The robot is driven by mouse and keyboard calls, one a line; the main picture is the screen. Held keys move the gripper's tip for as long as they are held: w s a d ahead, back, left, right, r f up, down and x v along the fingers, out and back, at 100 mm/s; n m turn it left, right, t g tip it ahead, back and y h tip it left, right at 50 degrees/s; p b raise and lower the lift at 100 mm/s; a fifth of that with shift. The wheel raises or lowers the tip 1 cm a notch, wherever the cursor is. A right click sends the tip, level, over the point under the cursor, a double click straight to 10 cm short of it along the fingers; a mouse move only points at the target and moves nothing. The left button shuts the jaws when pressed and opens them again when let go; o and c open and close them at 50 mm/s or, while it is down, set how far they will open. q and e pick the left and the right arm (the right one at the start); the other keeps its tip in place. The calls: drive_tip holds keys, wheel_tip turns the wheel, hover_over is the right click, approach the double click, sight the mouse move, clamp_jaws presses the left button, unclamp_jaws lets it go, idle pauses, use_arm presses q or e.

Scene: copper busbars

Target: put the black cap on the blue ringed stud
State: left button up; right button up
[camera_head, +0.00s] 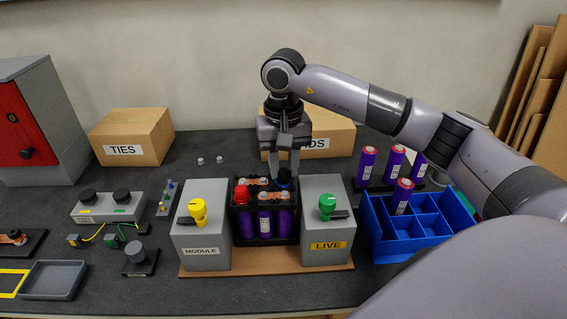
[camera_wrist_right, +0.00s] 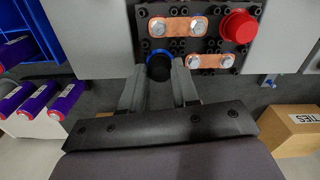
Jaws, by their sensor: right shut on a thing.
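My right gripper (camera_head: 284,172) points down over the back right of the black battery module (camera_head: 240,222). Its fingers (camera_wrist_right: 158,68) are shut on the black cap (camera_wrist_right: 159,70), one on each side. The blue ring (camera_wrist_right: 158,55) of the stud shows as a thin arc at the cap's edge. In the head view, blue (camera_head: 285,187) shows just below the fingertips. The cap is over the blue ringed stud; I cannot tell whether it is fully down. The stud itself is hidden. My left gripper is not in view.
A red cap (camera_head: 242,194) and copper busbars (camera_wrist_right: 178,27) are on the module. Grey boxes with a yellow handle (camera_head: 197,210) and a green handle (camera_head: 327,205) flank it. A blue tray (camera_head: 376,222) stands right; a cardboard box (camera_head: 330,137) is close behind the gripper.

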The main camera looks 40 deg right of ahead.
sight(284, 171)
drive_tip(key=shift+f, duration=0.25)
drive_tip(key=o, duration=0.9)
drive_tip(key=shift+r+p, duration=1.85)
drive_tip(key=shift+r, duration=1.25)
